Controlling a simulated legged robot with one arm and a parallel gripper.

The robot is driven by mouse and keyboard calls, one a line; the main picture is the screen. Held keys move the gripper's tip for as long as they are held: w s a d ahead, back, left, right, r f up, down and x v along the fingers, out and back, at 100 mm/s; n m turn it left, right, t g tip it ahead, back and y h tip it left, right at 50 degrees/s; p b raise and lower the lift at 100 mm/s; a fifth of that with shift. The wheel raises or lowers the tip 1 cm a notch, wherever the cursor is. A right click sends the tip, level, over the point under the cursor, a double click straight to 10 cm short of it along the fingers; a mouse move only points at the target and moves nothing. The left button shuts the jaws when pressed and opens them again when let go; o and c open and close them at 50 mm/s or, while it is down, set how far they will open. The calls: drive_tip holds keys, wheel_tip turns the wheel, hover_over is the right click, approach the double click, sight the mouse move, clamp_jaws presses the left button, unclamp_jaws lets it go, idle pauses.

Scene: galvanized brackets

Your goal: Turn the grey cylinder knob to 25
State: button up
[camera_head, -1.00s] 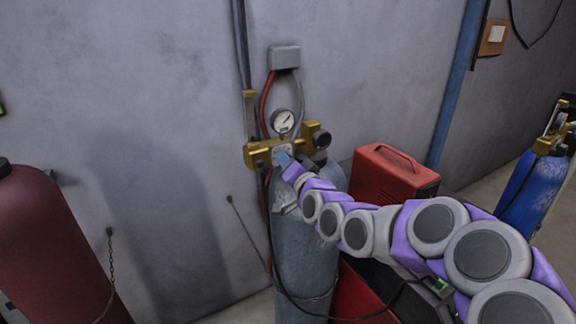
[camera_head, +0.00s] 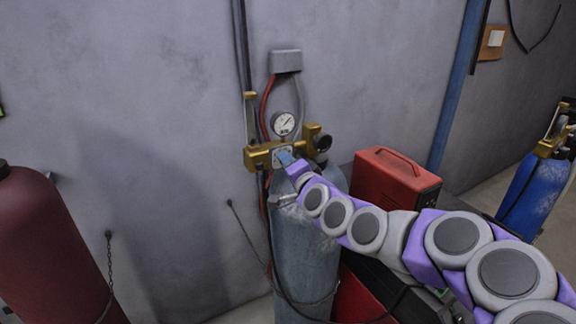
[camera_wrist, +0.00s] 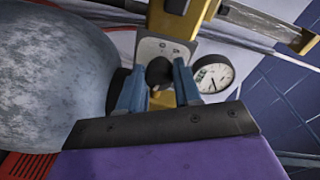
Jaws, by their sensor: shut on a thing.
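The grey cylinder (camera_head: 305,250) stands against the wall with a brass regulator (camera_head: 258,157) on top. A round white gauge (camera_head: 283,123) sits above the regulator; it also shows in the wrist view (camera_wrist: 213,78). My gripper (camera_head: 283,157) is at the front of the regulator. In the wrist view, the blue fingers of my gripper (camera_wrist: 157,84) are shut on the dark round knob (camera_wrist: 158,70), one on each side. A pale plate (camera_wrist: 150,47) with small marks lies behind the knob. The marks are too small to read, and the fingers partly hide the knob.
A red machine (camera_head: 385,185) stands just right of the cylinder, close under my arm. A dark red cylinder (camera_head: 50,250) is at the left and a blue cylinder (camera_head: 530,190) at the far right. Hoses run down the wall behind the regulator.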

drive_tip(key=shift+r, duration=0.1)
drive_tip(key=o, duration=1)
drive_tip(key=shift+w, duration=0.25)
drive_tip(key=shift+o, duration=0.2)
drive_tip(key=shift+s, duration=0.15)
drive_tip(key=b+v, duration=0.3)
drive_tip(key=v, duration=1.4)
drive_tip(key=shift+s, duration=0.1)
